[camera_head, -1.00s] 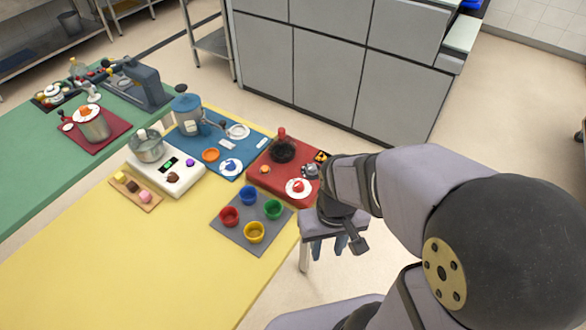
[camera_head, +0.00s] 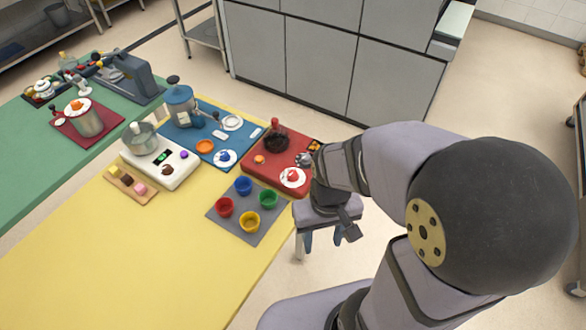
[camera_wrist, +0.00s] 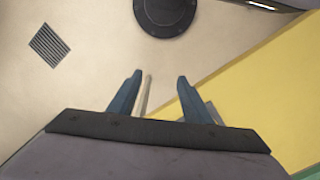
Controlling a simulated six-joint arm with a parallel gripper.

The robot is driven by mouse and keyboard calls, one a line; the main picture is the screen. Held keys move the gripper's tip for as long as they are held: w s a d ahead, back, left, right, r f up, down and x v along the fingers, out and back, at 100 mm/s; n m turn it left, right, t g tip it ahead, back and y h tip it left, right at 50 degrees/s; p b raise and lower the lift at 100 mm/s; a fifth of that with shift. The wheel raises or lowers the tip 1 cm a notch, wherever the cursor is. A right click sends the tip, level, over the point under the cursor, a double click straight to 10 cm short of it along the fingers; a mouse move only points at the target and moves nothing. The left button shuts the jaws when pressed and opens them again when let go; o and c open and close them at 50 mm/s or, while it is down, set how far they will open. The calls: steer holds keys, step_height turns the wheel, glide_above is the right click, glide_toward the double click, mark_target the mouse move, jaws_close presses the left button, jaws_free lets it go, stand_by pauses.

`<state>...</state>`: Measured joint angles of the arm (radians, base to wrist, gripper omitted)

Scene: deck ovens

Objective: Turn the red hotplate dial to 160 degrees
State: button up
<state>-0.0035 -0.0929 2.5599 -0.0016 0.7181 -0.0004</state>
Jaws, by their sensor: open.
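A red board (camera_head: 256,170) lies at the right end of the yellow table. On its near part is a white disc (camera_head: 284,180) with a red knob (camera_head: 293,174), which looks like the red hotplate dial; its setting is too small to read. A dark round pan or plate (camera_head: 276,143) with a red upright part is behind it. My gripper (camera_head: 323,244) hangs fingers down off the table's right side, to the right of and nearer than the dial. Its two blue fingers are apart and empty in the wrist view (camera_wrist: 156,88). The dial is not visible in the wrist view.
A grey mat (camera_head: 218,221) with several coloured cups is left of my gripper. In the wrist view, pale floor and the yellow table's edge (camera_wrist: 262,95) lie below my fingers.

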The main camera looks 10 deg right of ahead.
steer(key=s+g, duration=0.1)
steer(key=p, duration=0.3)
glide_toward(293, 173)
steer(key=s+f, duration=0.4)
steer(key=s, duration=0.1)
steer(key=s+f, duration=0.2)
steer(key=s, duration=0.1)
steer(key=shift+s, duration=0.2)
steer(key=shift+t, duration=0.7)
steer(key=w+r, duration=0.1)
steer(key=w, duration=0.1)
steer(key=w+r, duration=0.2)
steer(key=w, duration=0.1)
steer(key=w+r, duration=0.2)
steer(key=shift+w+r, duration=0.1)
steer(key=shift+w, duration=0.15)
steer(key=shift+s+f, duration=0.15)
steer(key=shift+f, duration=0.45)
steer(key=shift+f+p, duration=1.15)
steer(key=shift+f, duration=1.95)
steer(key=c, duration=1.1)
